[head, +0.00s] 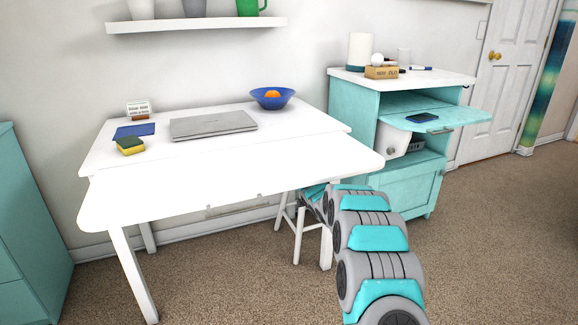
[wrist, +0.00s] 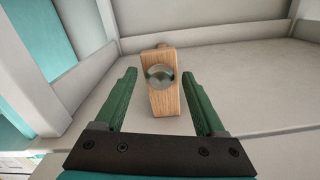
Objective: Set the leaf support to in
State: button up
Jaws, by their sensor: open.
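The leaf support (wrist: 165,99) is a light wooden bar with a round metal knob on its face, seen in the wrist view beneath pale surfaces. My gripper (wrist: 158,74) is open, with one green finger on each side of the bar and visible gaps between. The fingers do not appear to touch the wood. In the head view the white table (head: 290,138) has its front leaf (head: 225,185) raised, about level with the top. There my arm reaches under the leaf's right end, and the gripper and the support are hidden.
A white-legged stool (head: 298,228) stands beneath, close to my arm. A teal cabinet (head: 405,187) with a lowered flap (head: 455,117) stands at the right. The carpet (head: 500,235) is clear.

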jog(key=b+v, duration=0.1)
jog(key=v, duration=0.7)
dwell(0.4)
